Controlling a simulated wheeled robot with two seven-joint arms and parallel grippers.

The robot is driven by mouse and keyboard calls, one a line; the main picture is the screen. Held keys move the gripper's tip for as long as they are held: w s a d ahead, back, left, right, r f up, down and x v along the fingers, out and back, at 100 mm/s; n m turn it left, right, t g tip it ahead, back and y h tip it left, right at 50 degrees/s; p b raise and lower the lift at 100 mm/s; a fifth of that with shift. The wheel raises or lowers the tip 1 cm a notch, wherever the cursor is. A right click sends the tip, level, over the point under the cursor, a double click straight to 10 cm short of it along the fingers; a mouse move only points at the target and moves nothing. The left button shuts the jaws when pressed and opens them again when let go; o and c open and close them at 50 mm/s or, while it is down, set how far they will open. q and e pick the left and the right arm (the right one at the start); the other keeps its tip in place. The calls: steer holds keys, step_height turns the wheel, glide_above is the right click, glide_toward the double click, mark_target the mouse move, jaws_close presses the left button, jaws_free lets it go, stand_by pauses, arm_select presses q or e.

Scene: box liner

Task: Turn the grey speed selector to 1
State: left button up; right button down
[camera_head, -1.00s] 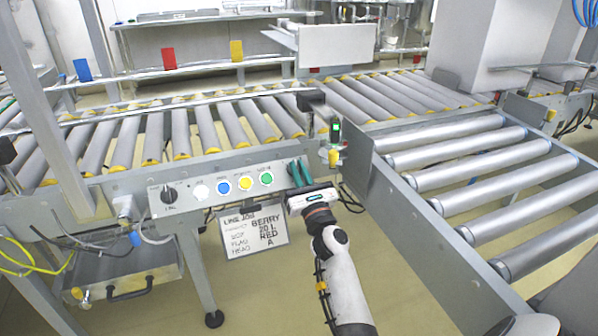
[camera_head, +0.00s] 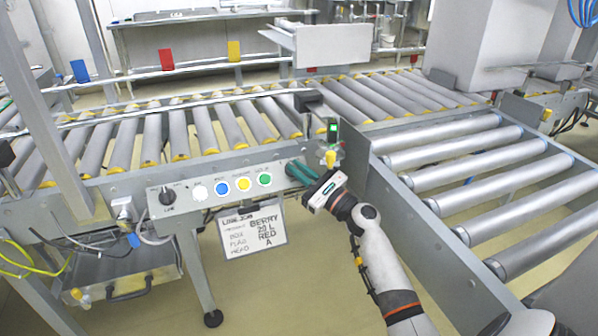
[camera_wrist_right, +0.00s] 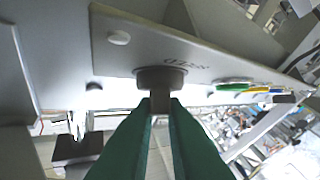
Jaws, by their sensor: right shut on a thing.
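The grey speed selector (camera_wrist_right: 160,77) shows in the right wrist view as a round grey knob with a narrow bar, on a grey panel face with partly cut-off lettering beside it. My right gripper (camera_wrist_right: 160,105) has its two green fingers closed on the bar of the knob. In the head view my right gripper (camera_head: 292,168) reaches the right end of the control panel, where its fingers hide the selector. The number the selector points to cannot be read. My left gripper is not in view.
The control panel (camera_head: 215,207) also carries a black selector (camera_head: 167,195) and white, blue, yellow and green (camera_head: 264,179) buttons. A job sign (camera_head: 252,232) hangs below it. Roller conveyors lie behind and to the right. A green-lit device (camera_head: 332,133) stands above the gripper.

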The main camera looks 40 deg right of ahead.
steer(key=shift+f+y, duration=0.1)
steer(key=shift+y, duration=0.2)
steer(key=c, duration=1.5)
jaws_free()
